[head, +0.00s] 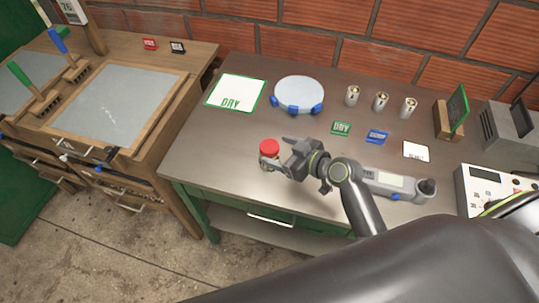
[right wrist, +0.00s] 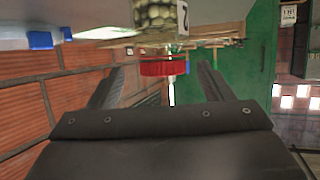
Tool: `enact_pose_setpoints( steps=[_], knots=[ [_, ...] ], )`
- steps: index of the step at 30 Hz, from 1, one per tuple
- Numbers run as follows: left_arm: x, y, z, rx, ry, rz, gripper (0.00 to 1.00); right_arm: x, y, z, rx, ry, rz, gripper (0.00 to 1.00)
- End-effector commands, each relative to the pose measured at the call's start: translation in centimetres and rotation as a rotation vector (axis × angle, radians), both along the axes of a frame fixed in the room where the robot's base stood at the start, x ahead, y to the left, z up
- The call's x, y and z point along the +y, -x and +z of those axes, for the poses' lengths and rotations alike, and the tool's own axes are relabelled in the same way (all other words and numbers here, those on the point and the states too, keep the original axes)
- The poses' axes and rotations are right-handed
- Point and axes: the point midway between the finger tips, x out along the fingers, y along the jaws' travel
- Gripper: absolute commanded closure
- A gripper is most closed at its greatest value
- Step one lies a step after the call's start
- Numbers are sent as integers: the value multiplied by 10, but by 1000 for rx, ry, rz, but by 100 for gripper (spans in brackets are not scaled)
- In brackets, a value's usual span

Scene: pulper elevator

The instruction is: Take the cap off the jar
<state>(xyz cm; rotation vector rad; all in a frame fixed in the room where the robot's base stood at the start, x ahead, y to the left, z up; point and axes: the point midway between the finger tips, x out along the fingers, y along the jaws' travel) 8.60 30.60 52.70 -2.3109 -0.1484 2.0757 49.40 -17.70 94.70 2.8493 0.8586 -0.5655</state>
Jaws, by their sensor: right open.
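A small jar with a red cap (head: 269,147) stands upright near the front edge of the brown table. In the right wrist view, which is upside down, the jar (right wrist: 157,15) is filled with pale greenish beans and carries a white label with a dark mark. Its red cap (right wrist: 163,68) is on it and lies between the lines of the two fingers. My right gripper (head: 282,153) is open beside the cap, coming from the right; it also shows in the right wrist view (right wrist: 158,85). I cannot tell whether a finger touches the cap. My left gripper is not in view.
Small cards and a grey handheld device (head: 395,186) lie right. A wooden stand with a framed screen (head: 115,105) is left. Table left of the jar is clear.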

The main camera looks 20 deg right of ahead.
Motion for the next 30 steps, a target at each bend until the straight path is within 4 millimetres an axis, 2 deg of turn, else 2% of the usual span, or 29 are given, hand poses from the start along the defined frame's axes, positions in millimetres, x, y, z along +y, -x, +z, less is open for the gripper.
enact_pose_setpoints(
  steps=[8,15,21,30],
  knots=[
    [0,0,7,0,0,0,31,8,-10,-4,1,-2,0,26],
    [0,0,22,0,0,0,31,24,-29,-14,3,-2,0,26],
    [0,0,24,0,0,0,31,32,-42,-23,1,-1,0,26],
    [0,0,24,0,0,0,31,33,-44,-25,0,0,0,26]
  ],
)
